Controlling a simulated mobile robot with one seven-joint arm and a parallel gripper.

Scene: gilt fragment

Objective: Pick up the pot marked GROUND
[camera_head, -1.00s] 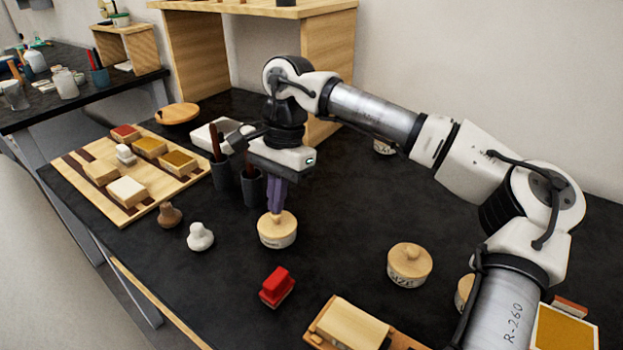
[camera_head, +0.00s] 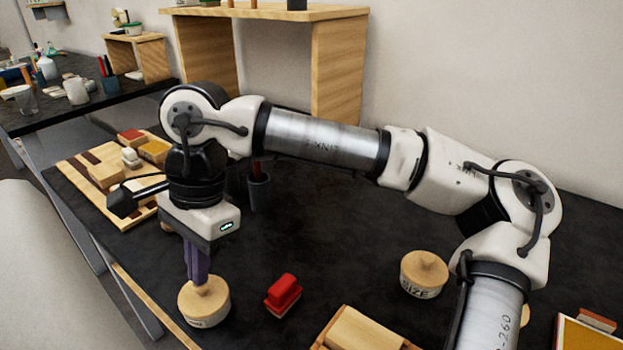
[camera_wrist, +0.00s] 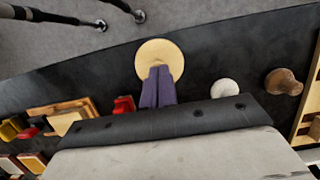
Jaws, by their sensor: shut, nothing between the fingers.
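A round pale pot with a wooden lid (camera_head: 204,303) is near the table's front edge, left of the red block; its small marking is too blurred to read. Its lid (camera_wrist: 152,52) also shows in the wrist view, partly behind the fingers. My gripper (camera_head: 198,282) points down with its purple fingers shut, tips at the lid's knob. The fingers (camera_wrist: 158,75) are together in the wrist view. They hide the knob, and I cannot tell whether the pot touches the table. A second wooden-lidded pot (camera_head: 424,274), marked SIZE, stands to the right.
A red block (camera_head: 283,295) lies just right of the pot. A white knob-shaped piece (camera_wrist: 225,89) and a brown one (camera_wrist: 283,82) show in the wrist view. A striped board (camera_head: 85,168) with several blocks is at the left. The dark table (camera_head: 345,235) is clear in the middle.

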